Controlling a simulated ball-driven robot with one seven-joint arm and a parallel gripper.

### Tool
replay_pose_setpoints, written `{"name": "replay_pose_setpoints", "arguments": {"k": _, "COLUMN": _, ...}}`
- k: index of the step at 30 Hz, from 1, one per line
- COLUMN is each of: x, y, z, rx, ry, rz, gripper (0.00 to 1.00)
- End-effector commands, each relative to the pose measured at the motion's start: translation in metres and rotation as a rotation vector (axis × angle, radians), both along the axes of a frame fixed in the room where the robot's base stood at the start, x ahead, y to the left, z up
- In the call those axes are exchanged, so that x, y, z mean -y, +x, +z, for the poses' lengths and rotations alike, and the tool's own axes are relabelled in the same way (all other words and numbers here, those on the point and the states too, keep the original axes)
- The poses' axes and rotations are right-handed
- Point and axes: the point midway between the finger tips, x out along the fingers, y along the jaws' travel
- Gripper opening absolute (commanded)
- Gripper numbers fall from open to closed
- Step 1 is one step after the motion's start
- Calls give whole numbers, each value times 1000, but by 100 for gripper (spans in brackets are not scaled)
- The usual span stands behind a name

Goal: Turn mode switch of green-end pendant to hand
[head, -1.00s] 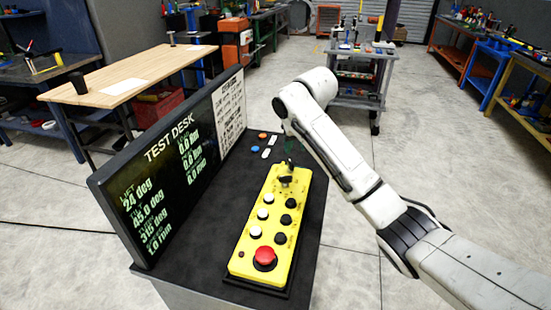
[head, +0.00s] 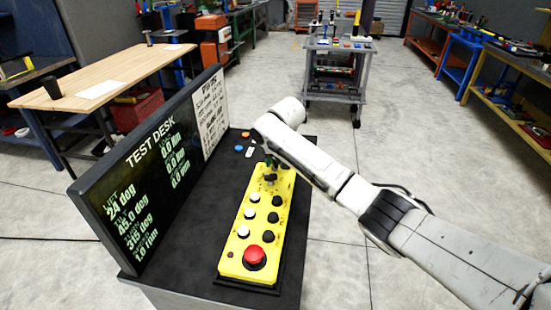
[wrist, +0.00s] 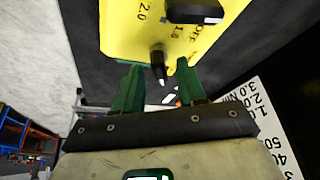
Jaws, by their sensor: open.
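A yellow pendant (head: 237,262) lies on the dark test desk, with a red mushroom button (head: 254,256) at its near end and rows of white and black buttons. A black rotary switch (head: 270,179) sits near its far end. My gripper (wrist: 158,78) has green fingers, open and apart. A small dark stub with a pale tip (wrist: 158,62) shows between them, at the pendant's end.
A black display headed "TEST DESK" (head: 150,170) stands along the desk's left side. Small orange, blue and white pieces (head: 243,147) lie past the pendant. A wooden-top table (head: 110,75) and a grey cart (head: 338,70) stand beyond. Open floor lies right of the desk.

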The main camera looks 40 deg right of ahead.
Motion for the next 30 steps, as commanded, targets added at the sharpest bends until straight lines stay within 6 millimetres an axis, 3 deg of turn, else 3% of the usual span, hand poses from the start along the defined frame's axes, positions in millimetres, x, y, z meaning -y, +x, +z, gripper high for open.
{"name": "replay_pose_setpoints", "arguments": {"k": 7, "x": 0, "y": 0, "z": -1, "rx": 0, "ry": 0, "rz": 0, "gripper": 40}}
{"name": "replay_pose_setpoints", "arguments": {"k": 20, "x": 0, "y": 0, "z": 0, "rx": 0, "ry": 0, "rz": 0, "gripper": 0}}
{"name": "replay_pose_setpoints", "arguments": {"k": 30, "x": 0, "y": 0, "z": 0, "rx": 0, "ry": 1, "rz": 9, "gripper": 0}}
